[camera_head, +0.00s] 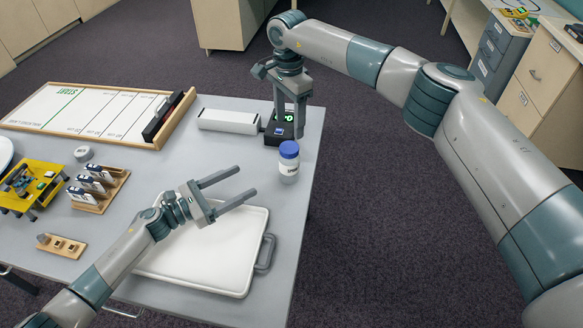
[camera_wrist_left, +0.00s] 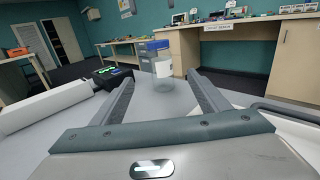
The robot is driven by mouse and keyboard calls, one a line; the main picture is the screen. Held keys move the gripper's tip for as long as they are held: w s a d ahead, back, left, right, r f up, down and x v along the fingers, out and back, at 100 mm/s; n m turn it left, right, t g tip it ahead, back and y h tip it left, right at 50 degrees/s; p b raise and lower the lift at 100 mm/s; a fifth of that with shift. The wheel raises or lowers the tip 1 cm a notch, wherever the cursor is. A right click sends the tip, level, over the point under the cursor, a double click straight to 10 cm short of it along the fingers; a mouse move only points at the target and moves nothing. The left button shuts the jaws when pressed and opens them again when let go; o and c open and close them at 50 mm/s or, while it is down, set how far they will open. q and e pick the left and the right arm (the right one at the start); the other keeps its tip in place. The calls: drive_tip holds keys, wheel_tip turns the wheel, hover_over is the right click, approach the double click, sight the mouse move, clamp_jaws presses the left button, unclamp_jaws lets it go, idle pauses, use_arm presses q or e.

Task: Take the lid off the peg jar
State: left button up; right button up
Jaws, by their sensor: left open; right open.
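The peg jar (camera_head: 289,168) stands upright on the grey table near its right edge, with its blue lid (camera_head: 289,149) on top. In the left wrist view the jar (camera_wrist_left: 163,72) is straight ahead, between the finger lines and beyond the tips. My left gripper (camera_head: 245,182) is open and empty, left of the jar and above the white tray, its fingers pointing at the jar. My right gripper (camera_head: 289,118) points down behind the jar, beside the black device. It is open, apart from the lid, and seems to hold nothing.
A white tray (camera_head: 190,262) with a grey handle lies at the front. A black device with a green display (camera_head: 279,131) and a long white box (camera_head: 229,121) stand behind the jar. A wooden-framed board (camera_head: 90,112), card rack (camera_head: 99,188) and yellow stand (camera_head: 30,184) are further left.

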sight(282, 162)
use_arm(q)
drive_tip(key=x, duration=1.7)
drive_tip(key=shift+w+d, duration=0.15)
drive_tip(key=shift+d, duration=0.05)
drive_tip(key=shift+c, duration=0.4)
